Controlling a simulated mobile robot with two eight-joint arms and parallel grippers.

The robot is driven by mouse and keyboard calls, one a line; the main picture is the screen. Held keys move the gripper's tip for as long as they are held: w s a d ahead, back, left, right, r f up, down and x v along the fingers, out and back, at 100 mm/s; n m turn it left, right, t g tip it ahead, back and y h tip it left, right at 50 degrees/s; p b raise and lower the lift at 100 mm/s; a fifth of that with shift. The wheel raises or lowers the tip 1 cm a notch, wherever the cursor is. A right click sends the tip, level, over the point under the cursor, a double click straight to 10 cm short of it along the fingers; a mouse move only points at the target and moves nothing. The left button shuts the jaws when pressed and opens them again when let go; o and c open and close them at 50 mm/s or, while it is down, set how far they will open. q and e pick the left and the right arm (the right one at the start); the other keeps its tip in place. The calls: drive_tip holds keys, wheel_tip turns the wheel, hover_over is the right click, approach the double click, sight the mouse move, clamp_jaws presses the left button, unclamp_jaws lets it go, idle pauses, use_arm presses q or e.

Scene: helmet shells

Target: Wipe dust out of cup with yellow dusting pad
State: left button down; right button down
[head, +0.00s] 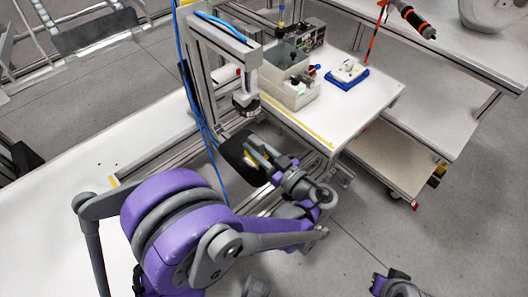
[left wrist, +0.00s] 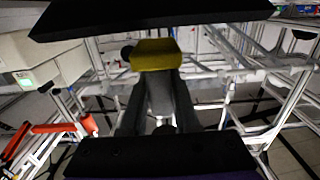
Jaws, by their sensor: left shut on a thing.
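My left gripper (head: 262,158) reaches in from the left, beside the aluminium frame. It is shut on the yellow dusting pad (left wrist: 155,54), which sits between its dark fingertips in the left wrist view. In the head view a small yellow edge of the pad (head: 254,157) shows at the fingers. A black, curved, shell-like piece (head: 236,150) is right by the gripper; it may be the cup. I cannot tell whether the pad touches it, and its inside and any dust are hidden. My right gripper's fingers are not seen.
A metal frame with a press-like head (head: 246,103) stands just above the black piece. Blue cables (head: 184,75) hang beside it. A white table (head: 345,115) behind carries grey boxes (head: 289,88) and a blue tray (head: 341,83). Open floor lies at lower right.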

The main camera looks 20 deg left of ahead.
use_arm(q)
drive_tip(key=shift+x, duration=0.95)
drive_tip(key=shift+w+a+f, duration=0.1)
drive_tip(key=shift+a+f, duration=0.05)
drive_tip(key=shift+a, duration=0.15)
drive_tip(key=shift+d+f+b, duration=0.1)
drive_tip(key=shift+f+b, duration=1.35)
drive_tip(key=shift+f, duration=0.35)
drive_tip(key=shift+f+b, duration=0.3)
drive_tip(key=shift+f, duration=0.1)
drive_tip(key=shift+d, duration=0.15)
idle(0.4)
drive_tip(key=shift+s+d, duration=0.35)
drive_tip(key=shift+d, duration=0.3)
drive_tip(key=shift+a, duration=0.1)
drive_tip(key=shift+x, duration=1.6)
